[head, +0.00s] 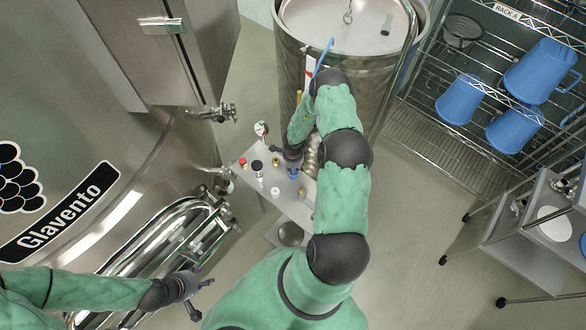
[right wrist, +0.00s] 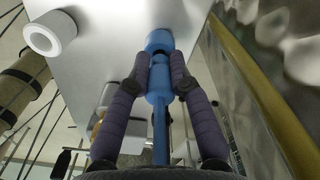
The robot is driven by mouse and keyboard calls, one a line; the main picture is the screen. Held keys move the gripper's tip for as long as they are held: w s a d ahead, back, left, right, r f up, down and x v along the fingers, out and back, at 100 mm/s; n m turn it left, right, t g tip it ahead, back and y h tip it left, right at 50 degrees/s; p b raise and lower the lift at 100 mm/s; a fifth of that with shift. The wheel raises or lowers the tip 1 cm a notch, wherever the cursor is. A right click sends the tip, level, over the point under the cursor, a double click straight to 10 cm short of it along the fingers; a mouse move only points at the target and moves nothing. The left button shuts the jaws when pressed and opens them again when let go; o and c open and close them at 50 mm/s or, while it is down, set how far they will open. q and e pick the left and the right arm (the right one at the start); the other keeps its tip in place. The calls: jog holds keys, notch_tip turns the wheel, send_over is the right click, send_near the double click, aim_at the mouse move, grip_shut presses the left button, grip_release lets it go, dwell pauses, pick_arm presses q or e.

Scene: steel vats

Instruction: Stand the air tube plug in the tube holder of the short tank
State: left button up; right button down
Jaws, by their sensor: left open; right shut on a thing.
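My right gripper (head: 292,163) is at the far end of a small grey panel. In the right wrist view its two fingers (right wrist: 160,75) are shut on the blue air tube plug (right wrist: 158,88), with the blue tube running back between them. The plug's tip meets or nearly meets a blue fitting (right wrist: 160,41) at the panel; I cannot tell whether it is seated. The short steel tank (head: 290,60) stands behind. A blue tube piece (head: 325,52) rises at its rim; I cannot clearly make out the tube holder. My left gripper (head: 204,296) is open and empty at the lower left.
The grey panel (head: 268,193) carries several coloured knobs and a gauge (head: 261,129). A large Glavento vat (head: 60,110) fills the left. A wire rack (head: 450,140) with blue jugs (head: 540,70) and a steel cart (head: 525,255) stand right. Floor between is clear.

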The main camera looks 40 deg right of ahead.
jog(key=shift+f, duration=0.45)
jog(key=c, duration=1)
grip_release()
jog(key=shift+r, duration=0.1)
jog(key=shift+c, duration=0.2)
notch_tip(320, 180, up, 12)
jog(key=shift+s, duration=0.1)
